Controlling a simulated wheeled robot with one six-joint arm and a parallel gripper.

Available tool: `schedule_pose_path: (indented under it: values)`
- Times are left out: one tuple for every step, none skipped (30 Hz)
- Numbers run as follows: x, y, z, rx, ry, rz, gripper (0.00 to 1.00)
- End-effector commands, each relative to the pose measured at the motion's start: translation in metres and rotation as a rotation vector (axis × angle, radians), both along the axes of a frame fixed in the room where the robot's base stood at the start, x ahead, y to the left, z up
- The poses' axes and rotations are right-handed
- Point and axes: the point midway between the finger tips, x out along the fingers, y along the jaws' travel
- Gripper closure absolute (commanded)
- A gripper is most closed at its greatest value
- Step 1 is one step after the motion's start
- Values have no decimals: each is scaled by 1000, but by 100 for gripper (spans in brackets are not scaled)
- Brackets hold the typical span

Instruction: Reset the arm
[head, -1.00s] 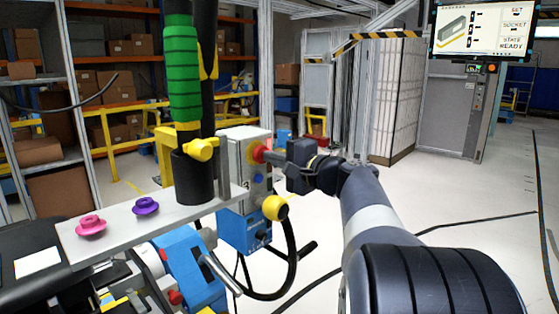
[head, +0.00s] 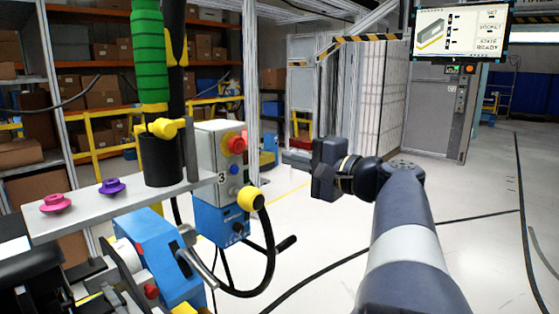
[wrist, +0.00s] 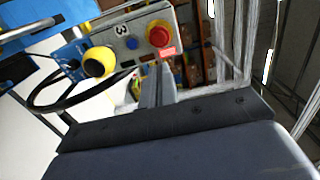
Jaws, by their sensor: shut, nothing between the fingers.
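My gripper (head: 325,168) is at the middle of the head view, to the right of a grey control box (head: 210,155) and apart from it. Its fingers show in the wrist view (wrist: 164,75), together and empty. The box has a red round button (head: 237,145), a blue button below it and the number 3. In the wrist view the box (wrist: 125,35) and the red button (wrist: 158,35) lie beyond the fingertips. My arm reaches in from the lower right of the head view.
A metal shelf plate (head: 88,208) holds a pink knob (head: 56,203) and a purple knob (head: 112,187). The floor (head: 310,245) around my gripper is open. A screen (head: 459,32) hangs at upper right.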

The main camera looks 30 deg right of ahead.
Motion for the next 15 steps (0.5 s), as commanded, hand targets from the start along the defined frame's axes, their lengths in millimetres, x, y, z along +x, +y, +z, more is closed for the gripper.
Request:
schedule_pose_path:
  values:
    - [-4,-2,-1,-1,0,-2,100]
    - [-5,-2,0,-1,0,-1,100]
    - [-7,-2,0,-1,0,-1,100]
    - [-7,-2,0,-1,0,0,100]
    - [-8,-3,0,-1,0,0,100]
    - [-8,-3,0,-1,0,0,100]
    - [-8,-3,0,-1,1,0,100]
    - [-8,-3,0,-1,1,0,100]
    - [-8,-3,0,-1,1,1,100]
    - [-8,-3,0,-1,1,1,100]
    - [-8,-2,0,-1,1,1,100]
    - [-8,-3,0,-1,1,1,100]
    - [-8,-3,0,-1,1,1,100]
    - [-8,-3,0,-1,1,1,100]
    - [-8,-2,0,-1,1,1,100]
